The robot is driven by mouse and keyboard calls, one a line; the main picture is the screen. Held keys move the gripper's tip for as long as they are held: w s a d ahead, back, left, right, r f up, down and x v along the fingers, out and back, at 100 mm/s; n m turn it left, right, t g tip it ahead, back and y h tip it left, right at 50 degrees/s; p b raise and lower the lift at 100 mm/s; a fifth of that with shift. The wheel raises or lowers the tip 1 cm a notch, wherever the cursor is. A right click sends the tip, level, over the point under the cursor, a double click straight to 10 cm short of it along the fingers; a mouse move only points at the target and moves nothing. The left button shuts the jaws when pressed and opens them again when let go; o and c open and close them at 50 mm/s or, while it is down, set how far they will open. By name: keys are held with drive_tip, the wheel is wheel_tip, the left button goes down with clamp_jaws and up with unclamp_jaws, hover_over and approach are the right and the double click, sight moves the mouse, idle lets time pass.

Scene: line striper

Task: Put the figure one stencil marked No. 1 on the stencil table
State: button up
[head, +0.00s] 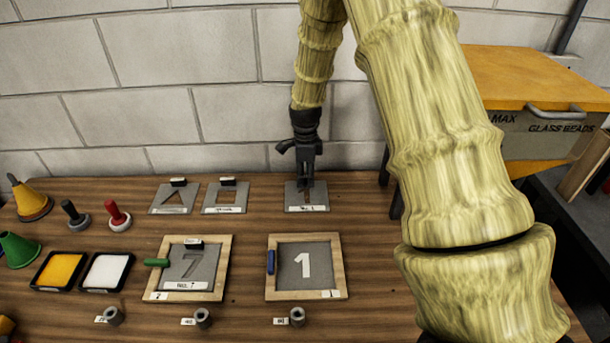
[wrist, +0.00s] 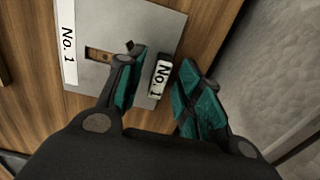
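The No. 1 stencil is a thin grey plate (wrist: 165,25) with a white "No. 1" label and a figure one cut-out showing wood. It lies at the back of the wooden table (head: 375,240), and its label (head: 306,209) shows in the head view. Its black handle (wrist: 160,78), also marked No. 1, stands between my fingers in the wrist view. My gripper (head: 306,183) points down over this stencil and is open, with a visible gap on the right side of the handle. Contact on the left is unclear. Which part is called the stencil table is not marked.
A wooden frame (head: 341,270) in front holds a grey panel with a white 1. Another frame (head: 226,270) holds a 7 stencil. Two lettered stencils (head: 173,198) (head: 226,197) lie left. A glass-beads box (head: 545,130) stands right. Ink pads, stamps and cones crowd the left.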

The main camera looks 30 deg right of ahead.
drive_tip(key=shift+r, duration=0.1)
wheel_tip(320, 180, up, 12)
drive_tip(key=b, duration=0.3)
idle(0.3)
idle(0.4)
